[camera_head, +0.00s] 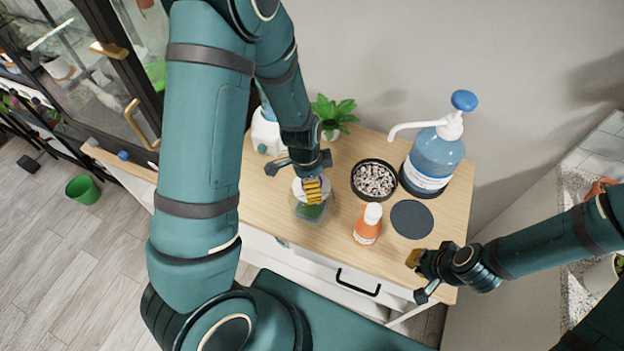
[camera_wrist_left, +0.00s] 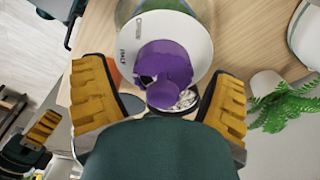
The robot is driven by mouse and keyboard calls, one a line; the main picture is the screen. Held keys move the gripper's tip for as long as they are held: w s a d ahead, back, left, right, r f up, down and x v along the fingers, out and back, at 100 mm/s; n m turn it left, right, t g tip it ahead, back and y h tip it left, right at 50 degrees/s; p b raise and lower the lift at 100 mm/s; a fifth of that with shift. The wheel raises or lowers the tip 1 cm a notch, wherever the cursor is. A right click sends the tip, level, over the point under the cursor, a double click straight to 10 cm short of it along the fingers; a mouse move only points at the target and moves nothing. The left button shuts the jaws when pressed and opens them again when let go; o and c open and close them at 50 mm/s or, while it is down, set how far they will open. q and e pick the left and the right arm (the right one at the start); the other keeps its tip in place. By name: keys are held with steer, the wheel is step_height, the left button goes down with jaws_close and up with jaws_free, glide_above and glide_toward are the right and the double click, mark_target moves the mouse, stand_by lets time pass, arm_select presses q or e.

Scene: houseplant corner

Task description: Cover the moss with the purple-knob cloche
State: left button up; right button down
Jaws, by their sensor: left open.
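The cloche has a purple knob (camera_wrist_left: 168,65) on a round white top (camera_wrist_left: 140,45) in the left wrist view. In the head view its white top (camera_head: 299,187) shows partly under my left gripper. Green moss (camera_head: 311,211) shows directly below, seemingly through clear walls; I cannot tell whether the cloche is fully seated over it. My left gripper (camera_wrist_left: 160,95) is open, its yellow pads on either side of the knob with gaps. My right gripper (camera_head: 420,277) is open and empty at the table's front right edge.
An orange bottle (camera_head: 367,230), a dark round mat (camera_head: 411,219), a bowl of pebbles (camera_head: 374,180) and a blue pump bottle (camera_head: 432,160) stand to the right on the wooden table. A potted plant (camera_head: 334,112) and a white jug (camera_head: 267,134) stand behind.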

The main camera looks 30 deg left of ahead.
arm_select(q)
steer(key=r, duration=0.8)
steer(key=a+r, duration=0.1)
steer(key=r, duration=0.2)
steer(key=shift+s+r, duration=0.3)
steer(key=shift+r, duration=0.1)
